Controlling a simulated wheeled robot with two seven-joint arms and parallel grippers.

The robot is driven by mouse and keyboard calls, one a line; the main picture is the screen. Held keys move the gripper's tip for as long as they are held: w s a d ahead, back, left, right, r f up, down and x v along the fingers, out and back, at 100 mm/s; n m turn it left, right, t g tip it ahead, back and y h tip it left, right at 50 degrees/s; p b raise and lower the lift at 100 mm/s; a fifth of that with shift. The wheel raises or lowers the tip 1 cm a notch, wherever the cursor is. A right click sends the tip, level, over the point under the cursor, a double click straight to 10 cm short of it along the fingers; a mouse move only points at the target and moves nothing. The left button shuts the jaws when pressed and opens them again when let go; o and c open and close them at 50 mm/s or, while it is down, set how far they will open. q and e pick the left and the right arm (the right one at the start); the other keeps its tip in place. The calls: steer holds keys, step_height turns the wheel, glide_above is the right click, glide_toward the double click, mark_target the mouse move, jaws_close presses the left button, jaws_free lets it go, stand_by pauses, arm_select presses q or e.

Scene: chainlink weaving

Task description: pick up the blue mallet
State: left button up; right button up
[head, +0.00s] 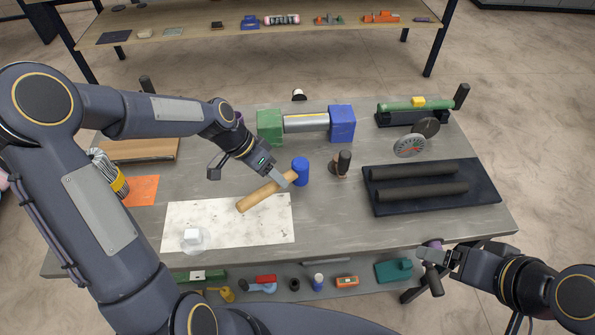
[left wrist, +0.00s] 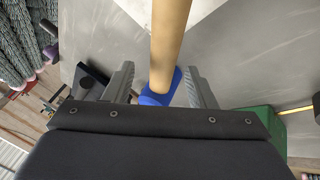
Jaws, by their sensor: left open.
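The blue mallet has a blue head (head: 300,171) and a pale wooden handle (head: 258,195). It lies on the grey table, its handle reaching over the white speckled sheet. My left gripper (head: 282,181) is at the handle close to the head. In the left wrist view the open fingers (left wrist: 160,82) stand on either side of the mallet, with the handle (left wrist: 168,40) running up between them and the blue head (left wrist: 157,97) partly hidden by the gripper body. My right gripper (head: 432,258) is off the table's front right edge; its jaws are unclear.
A green block (head: 269,126) and a blue block (head: 342,124) with a metal cylinder between them stand behind the mallet. A dark-handled tool (head: 343,162) stands to its right. A black tray (head: 480,190) with dark rolls lies further right. A white cup-like object (head: 193,238) sits on the sheet.

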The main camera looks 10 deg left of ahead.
arm_select(q)
steer(key=x, duration=0.4)
steer(key=shift+w+p, duration=0.3)
steer(key=shift+p, duration=0.05)
jaws_close()
